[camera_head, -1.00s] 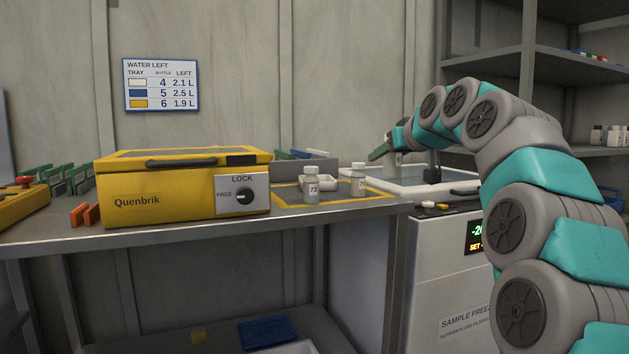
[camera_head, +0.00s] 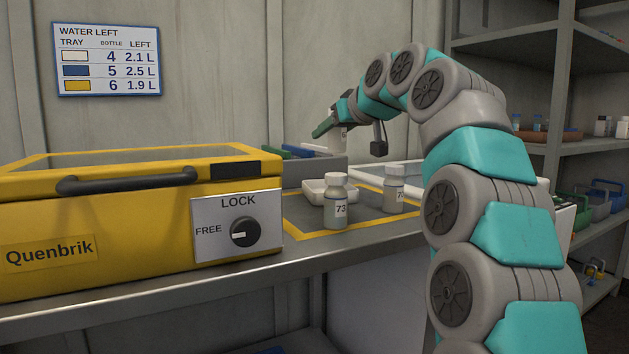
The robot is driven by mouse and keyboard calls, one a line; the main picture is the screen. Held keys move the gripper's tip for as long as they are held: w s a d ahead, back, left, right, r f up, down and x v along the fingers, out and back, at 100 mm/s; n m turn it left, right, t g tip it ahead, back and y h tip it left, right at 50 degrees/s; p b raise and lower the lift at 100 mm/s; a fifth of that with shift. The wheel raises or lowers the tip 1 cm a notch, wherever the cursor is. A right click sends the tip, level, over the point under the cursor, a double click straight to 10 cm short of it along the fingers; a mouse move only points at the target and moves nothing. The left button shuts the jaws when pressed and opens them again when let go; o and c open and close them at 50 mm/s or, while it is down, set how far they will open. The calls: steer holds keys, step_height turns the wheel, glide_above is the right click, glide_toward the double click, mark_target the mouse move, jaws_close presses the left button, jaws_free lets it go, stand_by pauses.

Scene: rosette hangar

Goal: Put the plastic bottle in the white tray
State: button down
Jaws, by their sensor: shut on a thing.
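My gripper (camera_head: 329,128) is at the end of my raised arm, in front of the back wall. A small white tray (camera_head: 316,197) lies on the yellow-bordered mat, below my gripper in the picture. I cannot tell which material the bottles are.
A yellow Quenbrik case (camera_head: 110,225) with a lock dial fills the left of the bench. A grey box (camera_head: 318,172) with coloured pieces stands behind the tray. A white-rimmed freezer top is partly behind my arm. Shelves (camera_head: 590,150) stand at the right.

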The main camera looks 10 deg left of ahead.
steer(key=shift+w+a+f, duration=0.1)
steer(key=shift+w+f, duration=0.05)
steer(key=shift+w, duration=0.05)
steer(key=shift+f, duration=0.25)
steer(key=shift+s+f+b, duration=0.1)
steer(key=shift+f+b, duration=0.25)
steer(key=shift+f, duration=0.5)
steer(key=shift+f+b, duration=0.5)
steer(key=shift+f, duration=3.2)
steer(key=shift+f, duration=0.1)
steer(key=c, duration=0.7)
jaws_free()
steer(key=shift+o, duration=0.2)
steer(key=v, duration=1.2)
